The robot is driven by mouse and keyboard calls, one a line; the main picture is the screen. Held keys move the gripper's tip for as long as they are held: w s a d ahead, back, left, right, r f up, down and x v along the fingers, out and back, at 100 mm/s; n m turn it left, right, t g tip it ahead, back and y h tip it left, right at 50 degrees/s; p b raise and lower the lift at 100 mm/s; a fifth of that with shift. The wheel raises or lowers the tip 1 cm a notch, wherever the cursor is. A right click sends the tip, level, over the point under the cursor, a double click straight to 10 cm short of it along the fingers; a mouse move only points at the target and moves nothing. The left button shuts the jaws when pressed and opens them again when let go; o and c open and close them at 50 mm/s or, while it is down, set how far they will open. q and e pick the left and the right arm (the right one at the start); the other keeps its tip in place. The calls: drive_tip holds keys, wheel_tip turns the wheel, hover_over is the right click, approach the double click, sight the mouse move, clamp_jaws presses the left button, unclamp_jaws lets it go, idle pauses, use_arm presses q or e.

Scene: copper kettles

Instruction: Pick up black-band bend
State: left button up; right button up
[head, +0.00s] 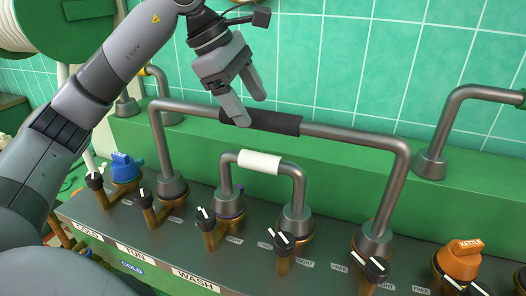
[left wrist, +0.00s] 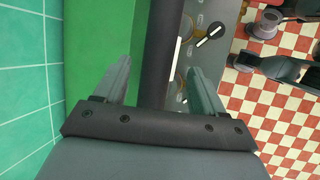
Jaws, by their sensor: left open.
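The black-band bend is a wide grey pipe arch with a black band (head: 274,121) along its top bar. Its two ends stand in sockets on the grey panel. My left gripper (head: 251,109) is open at the left part of the band, from above. One finger overlaps the band's near side in the head view; the other is toward the back. In the left wrist view the band (left wrist: 159,45) runs between the two open fingers (left wrist: 157,75). I cannot tell whether either finger touches it. My right gripper is not in view.
A smaller bend with a white band (head: 260,162) stands under the arch. A blue valve (head: 125,167) is at left, an orange kettle valve (head: 462,259) at right. Several black-handled taps line the panel front (head: 227,263). A green ledge (head: 335,160) and tiled wall (head: 340,60) lie behind.

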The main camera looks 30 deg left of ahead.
sight(257, 110)
use_arm(q)
drive_tip(key=x, duration=0.4)
drive_tip(key=shift+w+d+f, duration=0.15)
drive_tip(key=shift+w+f, duration=0.1)
drive_tip(key=shift+f, duration=0.05)
drive_tip(key=c, duration=1)
drive_tip(key=shift+w+r, duration=0.1)
drive_tip(key=shift+r, duration=0.1)
clamp_jaws()
drive_tip(key=shift+r, duration=0.1)
wheel_tip(257, 110, up, 20)
drive_tip(key=p, duration=0.3)
